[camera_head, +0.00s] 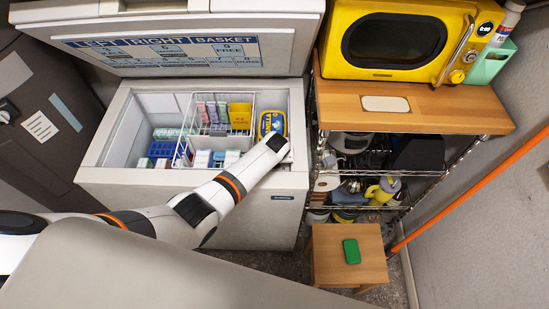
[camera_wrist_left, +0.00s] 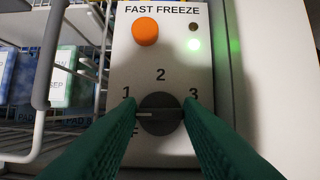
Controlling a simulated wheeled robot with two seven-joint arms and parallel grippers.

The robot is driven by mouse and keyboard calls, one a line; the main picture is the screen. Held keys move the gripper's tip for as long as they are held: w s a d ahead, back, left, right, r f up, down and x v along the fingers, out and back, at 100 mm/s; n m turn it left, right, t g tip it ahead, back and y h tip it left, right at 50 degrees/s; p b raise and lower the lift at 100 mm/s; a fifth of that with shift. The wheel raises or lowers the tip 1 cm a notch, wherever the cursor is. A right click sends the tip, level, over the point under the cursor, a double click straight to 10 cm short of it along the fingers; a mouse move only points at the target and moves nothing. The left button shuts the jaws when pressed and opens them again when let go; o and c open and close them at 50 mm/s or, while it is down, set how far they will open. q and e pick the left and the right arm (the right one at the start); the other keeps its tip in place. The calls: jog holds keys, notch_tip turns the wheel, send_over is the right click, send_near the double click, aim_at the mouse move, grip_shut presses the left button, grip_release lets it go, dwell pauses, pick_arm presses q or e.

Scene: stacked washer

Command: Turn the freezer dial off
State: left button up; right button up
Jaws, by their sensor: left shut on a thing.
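The dark round freezer dial (camera_wrist_left: 160,112) sits on a white panel (camera_wrist_left: 165,65) marked "FAST FREEZE", with 1, 2 and 3 around it. Its white pointer line faces left, just below the 1 and near a partly covered label. My left gripper (camera_wrist_left: 161,105) has its green fingers on both sides of the dial, shut on it. In the head view my left arm reaches to the right end of the open chest freezer (camera_head: 115,158), and it hides the dial there. My right gripper is not in view.
Wire baskets (camera_head: 240,99) with packages are inside the freezer. A shelf rack with a yellow microwave (camera_head: 397,40) stands right; a wooden stool (camera_head: 330,262) is in front.

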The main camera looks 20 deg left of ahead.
pick_arm(q)
jog(key=n+y+b, duration=0.1)
jog(key=n, duration=0.1)
jog(key=shift+d+f+n, duration=0.1)
jog(key=shift+d+n, duration=0.05)
jog(key=shift+n, duration=0.25)
jog(key=shift+w+n+g+y+b, duration=0.1)
jog(key=shift+n+g+y+b, duration=0.45)
jog(key=shift+n, duration=0.85)
jog(key=o, duration=1)
jog(key=shift+p+v, duration=4.9)
jog(key=shift+v, duration=1.2)
